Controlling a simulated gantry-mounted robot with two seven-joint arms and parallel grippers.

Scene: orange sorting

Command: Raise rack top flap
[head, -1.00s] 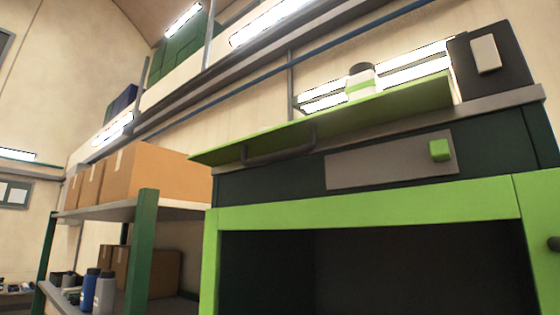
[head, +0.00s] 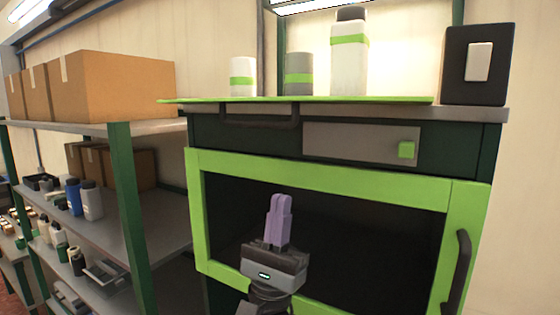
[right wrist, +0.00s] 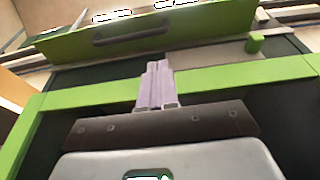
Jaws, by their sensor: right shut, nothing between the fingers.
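The green top flap (head: 300,99) lies about level along the top of the dark green-framed cabinet (head: 320,170), seen almost edge-on in the head view. Its dark bar handle (head: 260,122) hangs at the front left edge. In the right wrist view the flap (right wrist: 190,27) and its handle (right wrist: 145,32) show from below, beyond the fingertips. My right gripper (head: 279,200) is shut and empty, with its lilac fingers pointing up. It is in front of the dark cabinet window, below the handle and apart from it. My left gripper is out of view.
White and grey containers with green bands (head: 349,60) and a black box (head: 479,65) stand on the cabinet top. A green knob (head: 406,149) and a dark door handle (head: 458,270) stick out at the front. Shelves with cardboard boxes (head: 125,85) stand at left.

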